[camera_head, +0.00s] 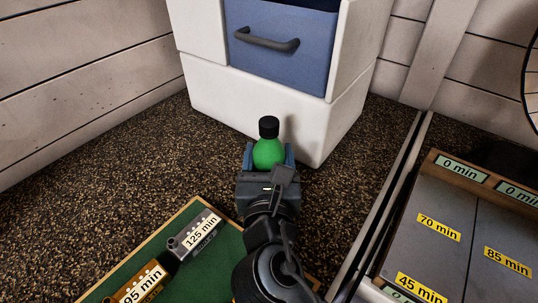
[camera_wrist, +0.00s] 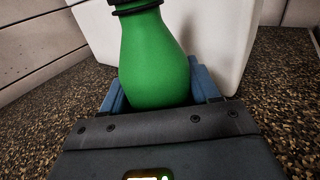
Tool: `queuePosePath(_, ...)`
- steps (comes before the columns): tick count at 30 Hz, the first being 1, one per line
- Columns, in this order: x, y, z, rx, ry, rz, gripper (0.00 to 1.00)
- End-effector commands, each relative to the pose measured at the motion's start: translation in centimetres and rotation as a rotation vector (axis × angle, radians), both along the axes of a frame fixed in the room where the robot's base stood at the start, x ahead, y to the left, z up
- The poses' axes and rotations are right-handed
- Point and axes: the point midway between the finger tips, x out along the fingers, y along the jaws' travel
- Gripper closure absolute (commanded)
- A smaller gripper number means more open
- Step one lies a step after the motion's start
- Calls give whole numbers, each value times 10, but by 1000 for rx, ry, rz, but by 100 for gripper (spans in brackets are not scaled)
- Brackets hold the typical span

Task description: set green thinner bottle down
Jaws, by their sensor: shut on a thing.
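The green thinner bottle (camera_head: 268,152) has a black cap and stands upright between the fingers of my gripper (camera_head: 268,157). In the wrist view the bottle (camera_wrist: 153,60) fills the upper middle, with its cap cut off by the top edge. My gripper (camera_wrist: 165,92) is shut on the bottle, with a blue finger on each side of it. The bottle's base is hidden behind the gripper body, so I cannot tell whether it touches the speckled surface (camera_head: 130,135).
A white cabinet (camera_head: 275,110) with a blue drawer (camera_head: 280,55) stands just behind the bottle. A green mat (camera_head: 215,257) with time-labelled blocks lies at lower left. A grey panel (camera_head: 445,265) with time labels is at right. The speckled surface is clear at left.

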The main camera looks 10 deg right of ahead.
Motion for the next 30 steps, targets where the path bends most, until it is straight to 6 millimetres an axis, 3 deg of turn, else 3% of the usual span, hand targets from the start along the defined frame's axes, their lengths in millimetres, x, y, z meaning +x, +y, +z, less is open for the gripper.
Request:
queuePosePath(2, 0, 0, -2, -1, 0, 0, 72)
queuePosePath(3, 0, 0, -3, -1, 1, 0, 39)
queuePosePath(11, 0, 0, -3, 0, 1, 0, 14)
queuePosePath(20, 0, 0, 1, 1, -1, 0, 14)
queuePosePath(25, -21, 4, -1, -1, 2, 3, 14)
queuePosePath(30, -56, 9, -2, -2, 1, 4, 14)
